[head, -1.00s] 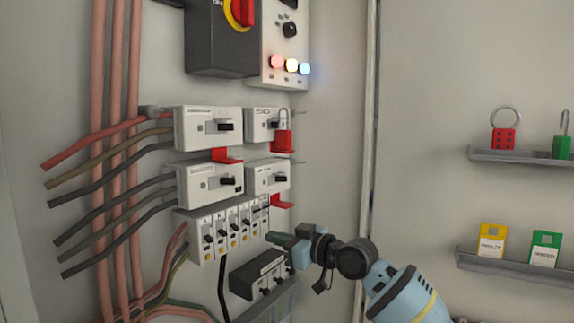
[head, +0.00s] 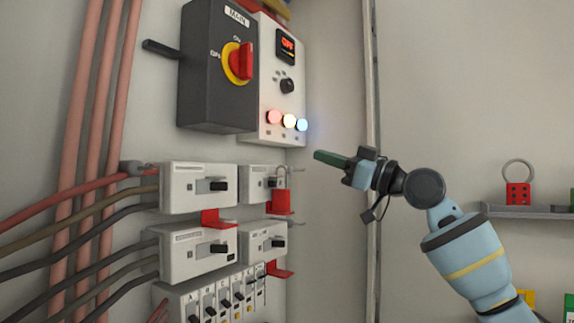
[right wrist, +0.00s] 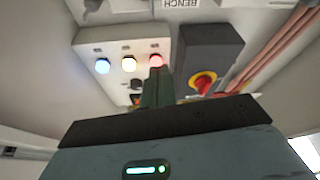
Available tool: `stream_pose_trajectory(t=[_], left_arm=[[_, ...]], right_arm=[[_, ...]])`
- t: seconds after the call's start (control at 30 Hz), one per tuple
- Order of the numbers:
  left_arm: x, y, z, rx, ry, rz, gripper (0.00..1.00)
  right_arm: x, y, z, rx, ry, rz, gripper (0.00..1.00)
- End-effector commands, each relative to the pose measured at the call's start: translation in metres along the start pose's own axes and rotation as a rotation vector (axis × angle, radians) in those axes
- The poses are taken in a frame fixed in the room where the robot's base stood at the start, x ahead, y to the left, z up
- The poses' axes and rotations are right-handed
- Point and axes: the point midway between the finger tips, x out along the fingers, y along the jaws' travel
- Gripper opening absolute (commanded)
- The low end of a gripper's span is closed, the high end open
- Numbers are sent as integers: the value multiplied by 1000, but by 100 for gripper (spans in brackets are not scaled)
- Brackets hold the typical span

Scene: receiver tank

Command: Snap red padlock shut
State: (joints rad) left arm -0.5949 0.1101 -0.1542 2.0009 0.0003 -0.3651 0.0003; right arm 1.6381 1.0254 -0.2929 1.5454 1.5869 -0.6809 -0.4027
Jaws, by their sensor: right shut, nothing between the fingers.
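The red padlock (head: 282,201) hangs at the upper right breaker (head: 257,184), its grey shackle rising above the red body. I cannot tell at this size whether the shackle is seated in the body. My right gripper (head: 322,157) is shut and empty, its green fingers pointing left in free space, to the right of and higher than the padlock. In the right wrist view the shut fingers (right wrist: 157,90) point toward the lamp panel, and the padlock does not show there. My left gripper is not in view.
The lamp panel (head: 268,100) and the dark main switch box (head: 213,75) with its red-yellow knob stand above the breakers. Red lockout pieces (head: 217,219) sit at other breakers. Bare wall lies between.

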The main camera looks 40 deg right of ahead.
Motion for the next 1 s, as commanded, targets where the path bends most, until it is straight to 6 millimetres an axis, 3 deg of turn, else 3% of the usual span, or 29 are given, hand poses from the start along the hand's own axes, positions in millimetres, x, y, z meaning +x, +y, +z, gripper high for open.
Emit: stream_pose_trajectory(t=[0.47, 1.0], left_arm=[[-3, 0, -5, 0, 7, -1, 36], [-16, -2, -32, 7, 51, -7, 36]], right_arm=[[10, 0, -2, 0, 2, -1, 0], [100, -1, -5, 0, 4, -1, 0]])
